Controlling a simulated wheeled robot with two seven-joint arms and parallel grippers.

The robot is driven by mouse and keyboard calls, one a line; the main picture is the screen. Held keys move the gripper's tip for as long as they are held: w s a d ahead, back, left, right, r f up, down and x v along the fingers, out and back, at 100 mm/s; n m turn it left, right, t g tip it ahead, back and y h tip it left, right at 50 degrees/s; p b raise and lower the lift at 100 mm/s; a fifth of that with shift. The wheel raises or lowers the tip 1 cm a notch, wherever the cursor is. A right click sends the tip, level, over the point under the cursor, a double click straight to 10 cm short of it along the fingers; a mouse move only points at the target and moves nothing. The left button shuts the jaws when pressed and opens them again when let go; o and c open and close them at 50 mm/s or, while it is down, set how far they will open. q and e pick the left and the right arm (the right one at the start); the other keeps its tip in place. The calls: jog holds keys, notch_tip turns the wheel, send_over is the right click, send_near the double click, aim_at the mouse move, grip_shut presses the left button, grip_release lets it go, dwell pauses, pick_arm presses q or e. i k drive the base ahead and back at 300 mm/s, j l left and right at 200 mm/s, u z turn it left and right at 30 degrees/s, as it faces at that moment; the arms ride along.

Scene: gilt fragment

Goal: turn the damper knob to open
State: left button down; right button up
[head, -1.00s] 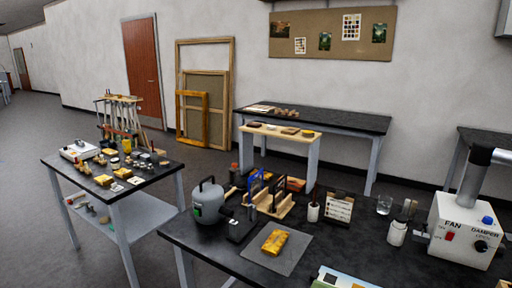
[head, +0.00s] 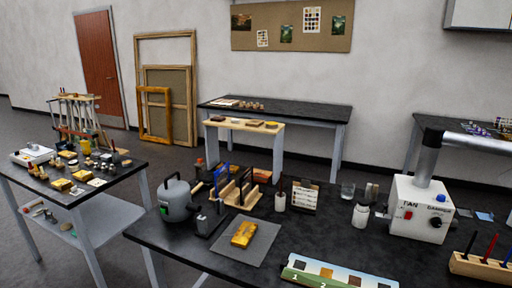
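The damper knob (head: 437,222) is a small round black knob on the front of a white box (head: 420,207) at the right of the dark workbench, under the word DAMPER. The knob's exact pointing direction is too small to tell. A red switch (head: 408,216) sits left of it under the word FAN, and a blue button (head: 441,198) is above it. A silver duct (head: 429,158) rises from the box and bends off to the right. Neither of my grippers shows in the head view.
On the same bench (head: 305,247) stand a grey canister (head: 176,203), a gilt piece on a grey mat (head: 243,234), a wooden rack, jars, a numbered colour strip (head: 338,274) and a wooden tool holder (head: 483,267). A cluttered side table (head: 110,170) stands at the left.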

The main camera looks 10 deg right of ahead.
aim_at(436, 222)
jog(key=z, duration=1.4)
